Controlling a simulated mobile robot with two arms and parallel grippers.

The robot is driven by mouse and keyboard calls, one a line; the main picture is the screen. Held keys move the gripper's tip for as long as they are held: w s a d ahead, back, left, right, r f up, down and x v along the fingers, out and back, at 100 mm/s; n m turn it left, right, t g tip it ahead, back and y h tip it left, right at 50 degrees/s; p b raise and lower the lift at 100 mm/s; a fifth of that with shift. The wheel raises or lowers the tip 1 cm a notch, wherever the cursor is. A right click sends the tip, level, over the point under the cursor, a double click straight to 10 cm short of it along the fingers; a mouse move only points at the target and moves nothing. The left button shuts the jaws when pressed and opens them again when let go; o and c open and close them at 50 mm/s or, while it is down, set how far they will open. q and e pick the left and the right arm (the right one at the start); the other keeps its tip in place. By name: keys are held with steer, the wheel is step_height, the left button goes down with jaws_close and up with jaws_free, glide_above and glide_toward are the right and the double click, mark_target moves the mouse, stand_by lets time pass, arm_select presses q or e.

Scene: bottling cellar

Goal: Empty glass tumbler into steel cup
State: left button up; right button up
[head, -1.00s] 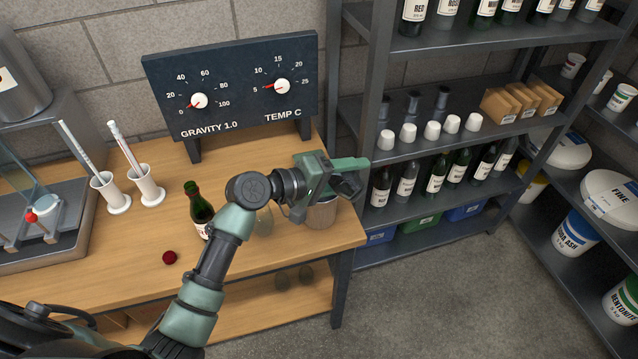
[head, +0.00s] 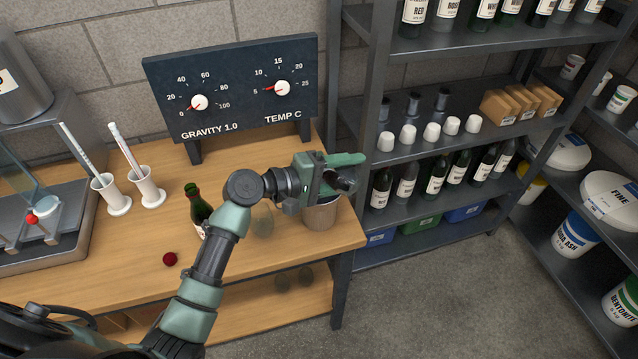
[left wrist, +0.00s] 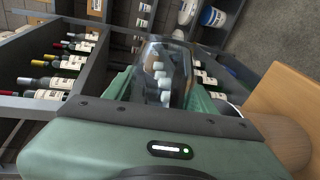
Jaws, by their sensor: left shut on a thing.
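The steel cup (head: 319,214) stands upright near the right end of the wooden bench in the head view, its top partly hidden by my left gripper (head: 345,172). In the left wrist view my left gripper (left wrist: 165,98) is shut on the clear glass tumbler (left wrist: 163,72). The tumbler lies tipped well over, close to level, above or beside the cup. I cannot make out any contents in it. A curved brownish surface, probably the cup (left wrist: 278,142), shows at the right of the wrist view. My right gripper is not in view.
A green bottle (head: 197,208), a clear glass thing (head: 262,221) and a dark red ball (head: 170,259) are on the bench left of the cup. A gauge board (head: 235,90) stands behind. Bottle shelves (head: 365,130) rise close on the right.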

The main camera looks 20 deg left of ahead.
arm_select(q)
steer(key=shift+d, duration=0.3)
steer(key=shift+f+n, duration=0.3)
steer(key=shift+n, duration=0.2)
steer(key=shift+r+h, duration=0.1)
steer(key=shift+h, duration=0.3)
